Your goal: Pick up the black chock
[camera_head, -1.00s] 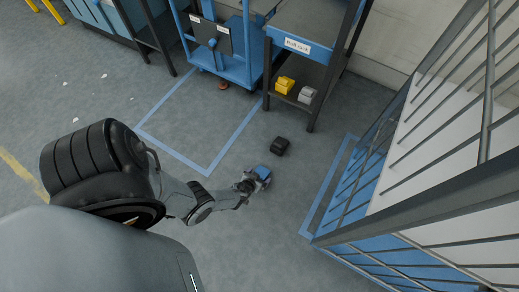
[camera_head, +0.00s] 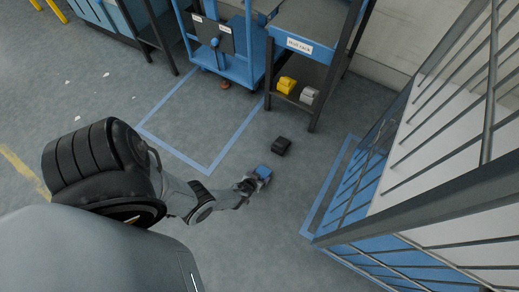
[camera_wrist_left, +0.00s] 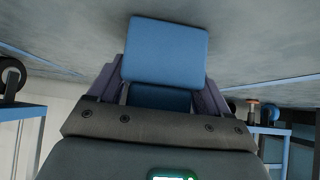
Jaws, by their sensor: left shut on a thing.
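The black chock (camera_head: 281,146) lies on the grey floor in the head view, between the taped floor outline and the barred cage. My left gripper (camera_head: 258,179) is just below and left of it in that view, apart from it. The left gripper is shut on a blue block (camera_head: 264,172). In the left wrist view the blue block (camera_wrist_left: 165,50) sits between the two fingers (camera_wrist_left: 163,85). I cannot make out the black chock in the wrist view. My right gripper is not in view.
A rack (camera_head: 312,80) holds a yellow block (camera_head: 287,85) and a grey block (camera_head: 309,95) on its lower shelf. A blue cart (camera_head: 238,65) stands left of it. The barred cage (camera_head: 400,165) bounds the right. Floor around the chock is clear.

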